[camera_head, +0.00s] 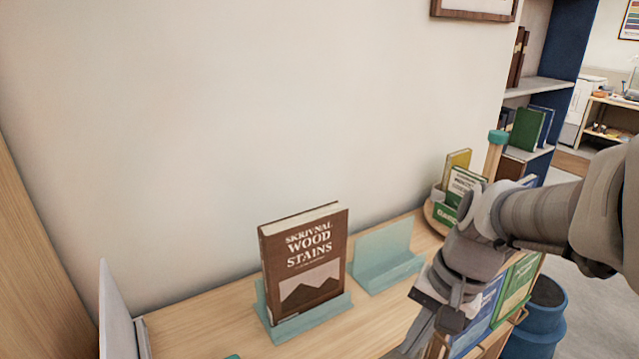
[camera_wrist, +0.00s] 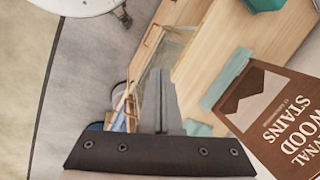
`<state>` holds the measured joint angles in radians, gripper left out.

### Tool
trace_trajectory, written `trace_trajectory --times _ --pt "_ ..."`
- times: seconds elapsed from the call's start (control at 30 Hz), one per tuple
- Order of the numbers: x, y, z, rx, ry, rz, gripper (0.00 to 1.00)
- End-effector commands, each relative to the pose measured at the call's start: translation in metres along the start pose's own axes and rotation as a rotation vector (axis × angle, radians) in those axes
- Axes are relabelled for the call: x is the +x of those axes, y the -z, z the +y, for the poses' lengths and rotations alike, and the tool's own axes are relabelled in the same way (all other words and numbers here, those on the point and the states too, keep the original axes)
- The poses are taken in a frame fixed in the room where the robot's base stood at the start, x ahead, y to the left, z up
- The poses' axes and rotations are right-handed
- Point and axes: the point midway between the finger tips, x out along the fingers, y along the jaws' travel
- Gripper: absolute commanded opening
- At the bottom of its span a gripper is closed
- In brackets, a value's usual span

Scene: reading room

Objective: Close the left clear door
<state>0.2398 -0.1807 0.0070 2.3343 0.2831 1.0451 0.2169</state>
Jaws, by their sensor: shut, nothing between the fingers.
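In the wrist view a clear panel with a brass-coloured edge (camera_wrist: 178,42) stands out from the front of the wooden cabinet, just beyond my fingertips. It looks like a clear door standing open; I cannot tell for sure whether it is the left one. My gripper (camera_wrist: 160,75) is shut and empty, pointing toward the cabinet front. Whether it touches the panel is unclear. In the head view my gripper (camera_head: 418,340) reaches down over the cabinet's front edge at the bottom. The arm hides part of the front.
A brown book (camera_head: 305,262) stands on a teal holder on the cabinet top, and an empty teal holder (camera_head: 385,255) is beside it. Blue and green books (camera_head: 516,290) show at the cabinet front. A blue bin (camera_head: 538,325) stands on the floor at right.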

Motion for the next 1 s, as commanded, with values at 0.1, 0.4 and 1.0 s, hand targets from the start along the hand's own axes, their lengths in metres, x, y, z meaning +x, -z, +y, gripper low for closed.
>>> trace_trajectory --times 0.1,0.4,1.0 --pt "0.046 0.014 0.009 0.132 0.017 -0.100 0.00" --pt "0.133 0.044 0.025 0.453 0.070 -0.335 0.00" --pt "0.214 0.062 0.037 0.733 0.121 -0.542 0.00"
